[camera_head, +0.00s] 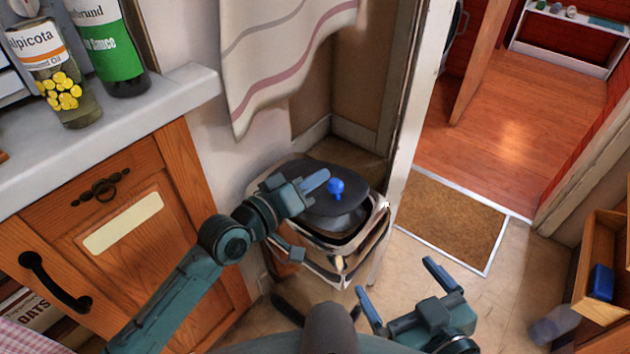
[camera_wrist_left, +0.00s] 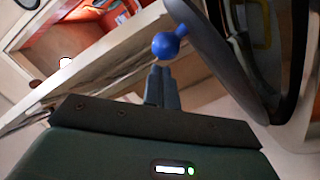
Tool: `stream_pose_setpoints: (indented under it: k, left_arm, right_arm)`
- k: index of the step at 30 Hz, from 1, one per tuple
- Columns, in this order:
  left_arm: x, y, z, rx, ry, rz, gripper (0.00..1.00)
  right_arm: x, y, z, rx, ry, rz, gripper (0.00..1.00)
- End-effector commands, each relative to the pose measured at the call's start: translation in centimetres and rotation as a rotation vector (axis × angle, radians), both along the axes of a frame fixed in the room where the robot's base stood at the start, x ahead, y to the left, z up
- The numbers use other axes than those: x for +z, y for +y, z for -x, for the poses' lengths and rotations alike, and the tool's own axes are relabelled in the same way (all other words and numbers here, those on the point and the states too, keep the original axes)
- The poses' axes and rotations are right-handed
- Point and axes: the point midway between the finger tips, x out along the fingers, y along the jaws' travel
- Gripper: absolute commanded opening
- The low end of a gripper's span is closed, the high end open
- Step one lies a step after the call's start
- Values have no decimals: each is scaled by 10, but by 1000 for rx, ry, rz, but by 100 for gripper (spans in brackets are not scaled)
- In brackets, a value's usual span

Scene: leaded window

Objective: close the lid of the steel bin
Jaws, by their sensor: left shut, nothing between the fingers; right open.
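The steel bin (camera_head: 342,262) stands on the floor in the corner beside the wooden cabinet. Its dark grey lid (camera_head: 300,178) is tilted up, with a gap between its front edge and the bin's rim. A round blue knob (camera_head: 336,187) sits on the lid. In the left wrist view, the knob (camera_wrist_left: 166,46) and lid (camera_wrist_left: 217,50) also show. My left gripper (camera_head: 318,180) is shut and empty over the lid, its fingertips right beside the knob; I cannot tell if they touch. Its fingers show in the wrist view (camera_wrist_left: 162,85). My right gripper (camera_head: 402,277) is open and empty, right of the bin.
A counter (camera_head: 180,92) with two bottles (camera_head: 115,50) is at the left, above the cabinet (camera_head: 140,215). A striped towel (camera_head: 285,60) hangs behind the bin. A door frame (camera_head: 412,100) rises close on the bin's right. A brown mat (camera_head: 450,220) lies in the doorway.

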Motion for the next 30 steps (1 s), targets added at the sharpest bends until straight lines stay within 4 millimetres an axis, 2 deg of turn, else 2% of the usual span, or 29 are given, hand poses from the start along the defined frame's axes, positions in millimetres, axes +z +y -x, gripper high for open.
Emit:
stream_pose_setpoints:
  k: [10,20,30]
  left_arm:
    - [-2,-1,1,0,-3,-4,0]
    - [-44,-19,14,1,-150,-211,0]
    - [-49,-20,15,-1,-163,-229,0]
  right_arm:
    - [-2,1,1,2,5,-1,100]
    - [-3,1,5,1,56,-2,100]
    - [-3,0,5,-3,59,-2,100]
